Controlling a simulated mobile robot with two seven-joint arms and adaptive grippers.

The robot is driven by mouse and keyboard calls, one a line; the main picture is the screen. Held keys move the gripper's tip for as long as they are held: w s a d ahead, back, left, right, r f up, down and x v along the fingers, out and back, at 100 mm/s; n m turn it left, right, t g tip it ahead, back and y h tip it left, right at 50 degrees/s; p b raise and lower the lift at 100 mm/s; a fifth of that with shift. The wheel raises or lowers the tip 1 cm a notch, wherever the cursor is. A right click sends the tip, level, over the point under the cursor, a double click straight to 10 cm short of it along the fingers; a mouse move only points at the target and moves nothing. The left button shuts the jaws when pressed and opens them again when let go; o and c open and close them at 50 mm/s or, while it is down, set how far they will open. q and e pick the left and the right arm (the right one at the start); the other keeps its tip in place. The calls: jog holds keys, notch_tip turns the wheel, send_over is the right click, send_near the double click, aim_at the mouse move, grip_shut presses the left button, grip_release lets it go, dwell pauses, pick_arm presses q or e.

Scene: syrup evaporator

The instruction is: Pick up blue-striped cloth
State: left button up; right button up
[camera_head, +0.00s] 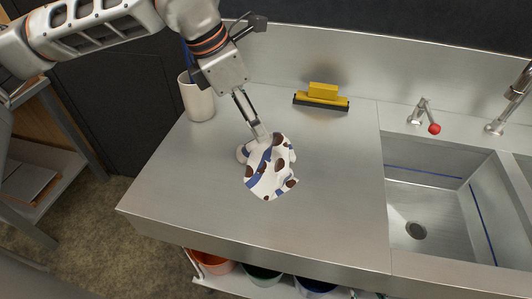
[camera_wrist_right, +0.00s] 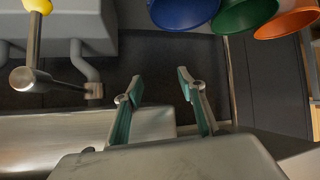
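The blue-striped cloth (camera_head: 268,172) is white with blue bands and dark brown spots. It is bunched up over the steel counter (camera_head: 330,200) in the head view, left of the sink. My left gripper (camera_head: 264,138) points down at its top edge, with the fingers close together and the fabric gathered at their tips. The fingertips are partly hidden in the cloth. I cannot tell whether its lower edge touches the counter. My right gripper (camera_wrist_right: 160,80) is open and empty in the right wrist view, below the counter and away from the cloth.
A white cup-like container (camera_head: 197,98) stands at the back left of the counter. A yellow squeegee-like tool (camera_head: 322,95) lies by the backsplash. The sink (camera_head: 430,200) and red-tipped tap (camera_head: 424,115) are right. Blue (camera_wrist_right: 185,10), green (camera_wrist_right: 243,12) and orange (camera_wrist_right: 288,20) buckets sit below.

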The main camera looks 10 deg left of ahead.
pick_arm(q)
jog(key=b+x, duration=0.4)
jog(key=x, duration=0.4)
jog(key=shift+f+b, duration=0.3)
jog(key=shift+w+d+f+b, duration=0.2)
jog(key=shift+f+b, duration=0.1)
jog(key=shift+f, duration=0.4)
jog(key=shift+w+d+f, duration=0.1)
jog(key=shift+d+f, duration=0.05)
jog(key=shift+f, duration=0.25)
jog(key=shift+b+x, duration=0.5)
jog(key=shift+x, duration=0.55)
